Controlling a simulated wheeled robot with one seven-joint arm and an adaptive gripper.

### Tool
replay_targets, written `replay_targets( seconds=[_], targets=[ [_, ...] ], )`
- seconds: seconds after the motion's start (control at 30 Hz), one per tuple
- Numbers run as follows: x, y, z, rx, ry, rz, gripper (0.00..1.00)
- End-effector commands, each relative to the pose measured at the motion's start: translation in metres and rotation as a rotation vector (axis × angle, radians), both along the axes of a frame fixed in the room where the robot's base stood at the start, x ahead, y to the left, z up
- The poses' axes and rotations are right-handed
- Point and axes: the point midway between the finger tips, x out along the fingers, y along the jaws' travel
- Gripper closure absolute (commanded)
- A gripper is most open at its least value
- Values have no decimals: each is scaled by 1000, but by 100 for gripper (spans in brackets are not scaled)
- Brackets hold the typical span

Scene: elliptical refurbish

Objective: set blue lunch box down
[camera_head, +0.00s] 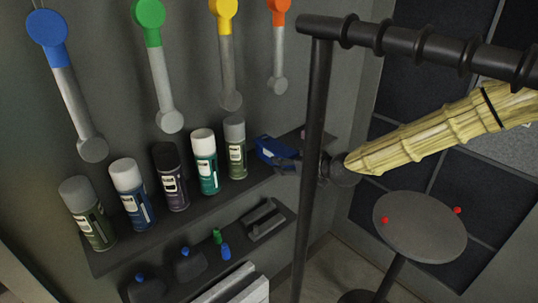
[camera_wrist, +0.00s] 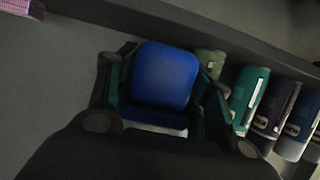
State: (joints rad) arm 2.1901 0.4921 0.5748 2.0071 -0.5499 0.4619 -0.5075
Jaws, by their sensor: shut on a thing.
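The blue lunch box (camera_head: 272,148) is at the right part of the upper shelf, just right of the last spray can. In the wrist view the blue lunch box (camera_wrist: 163,75) sits between the two fingers, its blue top facing the camera and a paler band along its lower edge. My gripper (camera_head: 288,163) is shut on it; the gripper also shows in the wrist view (camera_wrist: 162,88), one finger on each side. The upper shelf (camera_head: 205,199) lies beneath. I cannot tell whether the box touches it.
Several spray cans (camera_head: 205,162) stand in a row left of the box. A pinkish item (camera_wrist: 24,8) is at the wrist view's upper left. A dark upright pole (camera_head: 312,110) stands close to my gripper. Small bottles (camera_head: 188,265) are on the lower shelf. A round stool (camera_head: 420,228) is at right.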

Motion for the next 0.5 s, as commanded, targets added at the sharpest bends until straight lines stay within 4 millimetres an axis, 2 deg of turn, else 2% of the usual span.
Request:
replay_targets(
  seconds=[0.27,0.5],
  targets=[
    [36,38,4,1,-2,1,87],
    [50,49,2,0,-1,0,87]
  ],
)
